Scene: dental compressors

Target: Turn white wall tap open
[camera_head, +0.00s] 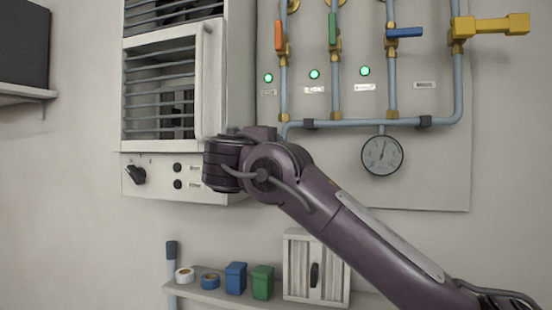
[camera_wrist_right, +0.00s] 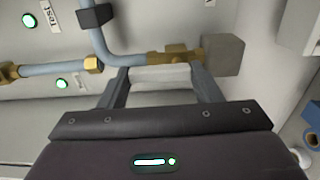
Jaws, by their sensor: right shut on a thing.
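The white wall tap shows in the right wrist view as a pale, broad handle (camera_wrist_right: 160,78) beside a brass fitting (camera_wrist_right: 175,55) on a blue-grey pipe. My right gripper (camera_wrist_right: 160,73) has one finger at each side of this handle and is shut on it. The handle lies crosswise between the fingers. In the head view my right arm reaches up from the lower right to the cabinet's lower right corner. Its wrist hides the gripper and the tap there. My left gripper is in neither view.
The slatted white cabinet (camera_head: 212,85) is close to my right wrist. Pipes with orange (camera_head: 278,35), green (camera_head: 332,28), blue (camera_head: 404,32) and yellow (camera_head: 490,25) handles run on the wall panel. A gauge (camera_head: 382,155) hangs above my forearm. A shelf (camera_head: 215,297) with small containers is below.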

